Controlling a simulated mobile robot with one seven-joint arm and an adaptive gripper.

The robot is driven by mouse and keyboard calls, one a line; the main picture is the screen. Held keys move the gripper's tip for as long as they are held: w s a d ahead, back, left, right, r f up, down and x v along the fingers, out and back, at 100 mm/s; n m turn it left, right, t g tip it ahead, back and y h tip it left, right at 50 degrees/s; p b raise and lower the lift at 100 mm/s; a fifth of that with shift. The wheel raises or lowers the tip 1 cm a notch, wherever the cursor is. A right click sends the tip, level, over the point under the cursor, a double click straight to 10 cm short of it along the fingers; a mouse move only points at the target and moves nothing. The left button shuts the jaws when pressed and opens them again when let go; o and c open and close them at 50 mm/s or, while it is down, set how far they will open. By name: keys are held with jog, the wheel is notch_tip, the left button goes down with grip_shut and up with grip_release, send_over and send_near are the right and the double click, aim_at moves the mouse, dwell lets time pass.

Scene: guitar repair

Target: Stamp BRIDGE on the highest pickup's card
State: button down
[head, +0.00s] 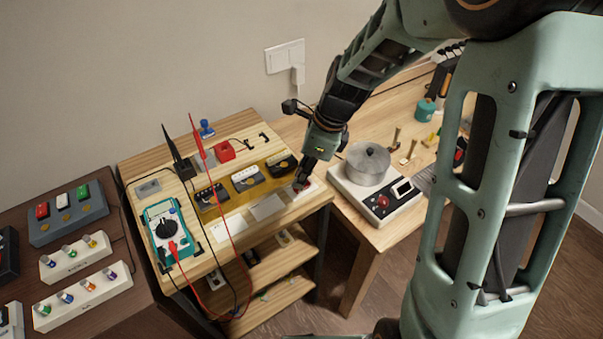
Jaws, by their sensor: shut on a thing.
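Three pickups lie on the yellow mat (208,215) of the wooden bench: the left pickup (211,196), middle pickup (246,179) and right pickup (280,165). A white card lies in front of each: the left card (229,228), middle card (267,207) and right card (310,190). My gripper (301,183) points down at the right card, shut on a small dark red thing that looks like a stamp. The fingers hide most of it, and I cannot tell whether it touches the card. A blue stamp (207,129) stands at the bench's back.
A scale with a metal pot (367,163) stands close to the right of my gripper.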

jog(key=shift+s, duration=0.1)
notch_tip(320, 180, up, 7)
jog(key=p, duration=0.6)
dwell(0.9)
